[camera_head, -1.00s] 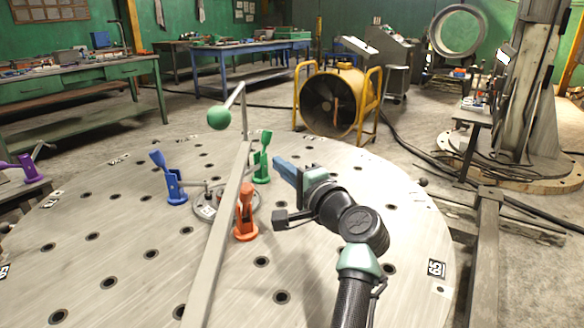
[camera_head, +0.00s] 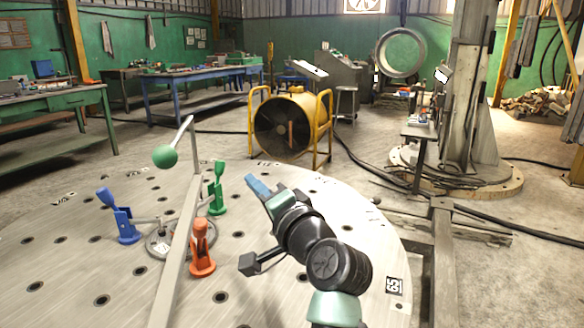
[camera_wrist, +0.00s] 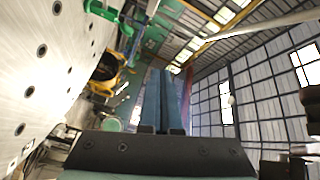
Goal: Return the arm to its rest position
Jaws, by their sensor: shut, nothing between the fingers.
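My gripper (camera_head: 258,186) is above the round welding table (camera_head: 120,270), to the right of the clamps, with its blue fingers pointing up and to the left. In the wrist view the two long blue fingers (camera_wrist: 165,98) lie side by side, shut, with nothing between them. My arm comes in from the bottom of the head view and bends over the table's right part. The gripper is apart from the green clamp (camera_head: 217,188) and the orange clamp (camera_head: 202,248), which stand to its left.
A blue clamp (camera_head: 120,216) stands further left. A grey bar with a green ball (camera_head: 165,157) rises left of the arm. A yellow drum fan (camera_head: 290,128) stands on the floor behind the table. A beam (camera_head: 444,265) lies to the right. The table's right part looks clear.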

